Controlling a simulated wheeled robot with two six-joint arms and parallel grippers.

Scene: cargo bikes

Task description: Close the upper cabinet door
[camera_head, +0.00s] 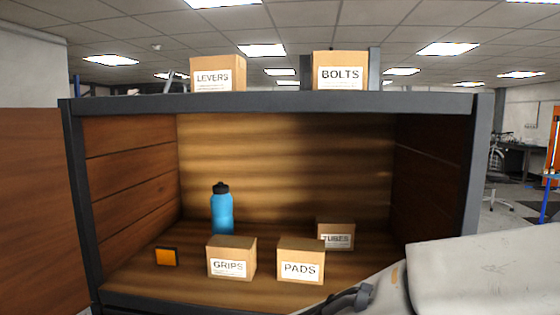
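The upper cabinet (280,102) stands open in front of me, with a dark frame and a wooden interior. A flat brown wooden panel (38,210) at the left edge looks like its door, swung open to the left; its outer part is cut off by the picture. My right arm comes in from the lower right, across the cabinet's lower right corner. Dark parts of my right gripper (348,300) show at the bottom edge; its fingers are not clear. My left gripper is not in view.
Inside stand a blue bottle (222,212), an orange item (166,257) and boxes marked GRIPS (230,260), PADS (300,263) and TUBES (337,234). LEVERS (217,74) and BOLTS (340,72) boxes sit on top. The door opening looks clear.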

